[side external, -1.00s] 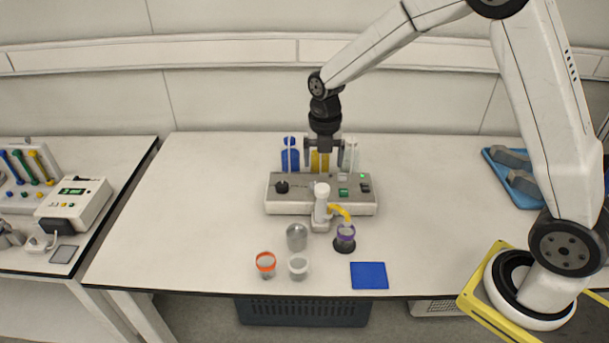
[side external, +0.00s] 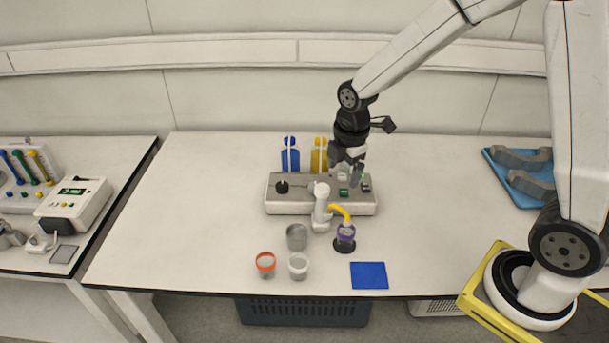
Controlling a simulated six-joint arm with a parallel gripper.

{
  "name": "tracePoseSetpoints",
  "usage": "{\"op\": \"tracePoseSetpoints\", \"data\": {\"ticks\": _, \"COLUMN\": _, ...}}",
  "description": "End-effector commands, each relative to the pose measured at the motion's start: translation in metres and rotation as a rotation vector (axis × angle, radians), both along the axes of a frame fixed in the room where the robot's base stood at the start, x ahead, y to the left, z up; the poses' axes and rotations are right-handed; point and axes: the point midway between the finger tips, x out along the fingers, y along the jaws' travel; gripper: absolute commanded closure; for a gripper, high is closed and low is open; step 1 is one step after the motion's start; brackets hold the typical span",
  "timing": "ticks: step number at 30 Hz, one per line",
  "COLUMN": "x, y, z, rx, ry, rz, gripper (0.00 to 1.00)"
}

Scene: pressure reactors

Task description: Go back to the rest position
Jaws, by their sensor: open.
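My gripper (side external: 350,162) is above the right back part of the reactor station, in front of the back wall. It is tilted and turned, and it is open with nothing visible between its fingers. The grey reactor station (side external: 328,202) stands at the middle of the bench with knobs and green buttons. My gripper hides most of the bottle at the station's right; a blue bottle (side external: 290,158) and a yellow bottle (side external: 319,156) show clear to its left.
A blue mat (side external: 369,275) lies near the front edge. A blue tray (side external: 500,182) with grey parts is right. The bench's left part is clear.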

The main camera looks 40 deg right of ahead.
Motion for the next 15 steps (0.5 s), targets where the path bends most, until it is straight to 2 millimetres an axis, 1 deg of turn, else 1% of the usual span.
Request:
{"op": "tracePoseSetpoints", "data": {"ticks": 3, "x": -0.013, "y": 0.001, "z": 0.001, "rx": 0.017, "ry": -0.017, "rz": -0.163, "gripper": 0.09}}
{"op": "tracePoseSetpoints", "data": {"ticks": 15, "x": -0.055, "y": 0.003, "z": 0.001, "rx": 0.094, "ry": -0.071, "rz": -0.728, "gripper": 0.09}}
